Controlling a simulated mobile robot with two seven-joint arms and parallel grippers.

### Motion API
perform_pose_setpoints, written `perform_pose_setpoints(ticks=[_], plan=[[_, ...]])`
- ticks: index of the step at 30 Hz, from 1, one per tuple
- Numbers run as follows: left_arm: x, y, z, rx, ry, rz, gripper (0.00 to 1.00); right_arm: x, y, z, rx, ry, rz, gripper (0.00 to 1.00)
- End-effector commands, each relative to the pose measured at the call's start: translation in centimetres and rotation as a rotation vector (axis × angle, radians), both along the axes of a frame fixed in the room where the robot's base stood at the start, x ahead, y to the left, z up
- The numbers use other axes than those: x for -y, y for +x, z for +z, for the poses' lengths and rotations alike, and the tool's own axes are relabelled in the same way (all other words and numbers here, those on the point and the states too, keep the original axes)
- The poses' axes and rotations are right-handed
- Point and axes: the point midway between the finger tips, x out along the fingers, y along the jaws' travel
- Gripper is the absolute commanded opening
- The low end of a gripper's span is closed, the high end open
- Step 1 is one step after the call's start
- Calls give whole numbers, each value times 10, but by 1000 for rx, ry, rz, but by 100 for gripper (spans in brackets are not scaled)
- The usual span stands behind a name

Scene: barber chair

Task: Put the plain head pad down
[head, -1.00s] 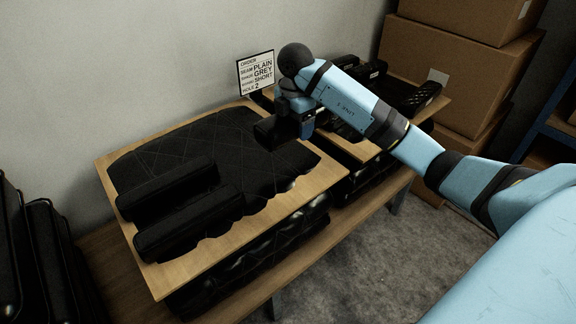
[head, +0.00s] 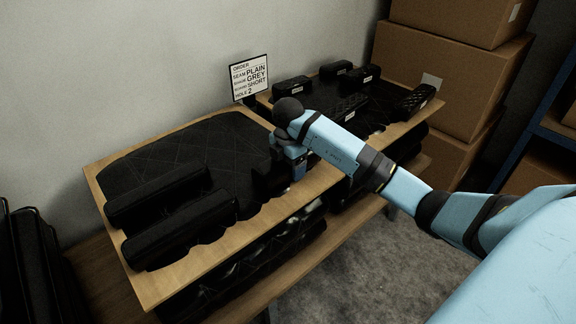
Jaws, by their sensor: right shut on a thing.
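My right gripper (head: 284,166) points down and is shut on the plain head pad (head: 268,183), a small dark block. The pad is at the right end of the near wooden board (head: 160,287), beside or over the edge of a large black quilted cushion (head: 195,150). I cannot tell whether the pad touches the surface below it. The gripper and wrist hide part of the pad. My left gripper is not in view.
Two long black pads (head: 158,195) (head: 180,229) lie at the board's left. An order sign (head: 249,77) reads plain, grey, short, hole 2. Several labelled black pads (head: 292,87) sit on the far board (head: 424,117). Cardboard boxes (head: 450,75) stand behind at right.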

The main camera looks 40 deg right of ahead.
Motion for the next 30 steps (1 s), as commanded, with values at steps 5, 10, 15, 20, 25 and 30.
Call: perform_pose_setpoints(ticks=[5,10,15,20,25,30], plan=[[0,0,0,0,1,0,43,0,0,-2,0,-1,0,48],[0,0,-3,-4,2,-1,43,0,0,-3,-1,0,0,100],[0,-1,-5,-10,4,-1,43,0,0,-2,0,0,0,100],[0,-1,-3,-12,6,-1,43,1,1,13,2,-2,-1,100],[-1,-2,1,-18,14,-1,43,1,1,48,4,-3,0,100],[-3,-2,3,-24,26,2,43,1,1,84,2,-2,0,100]])
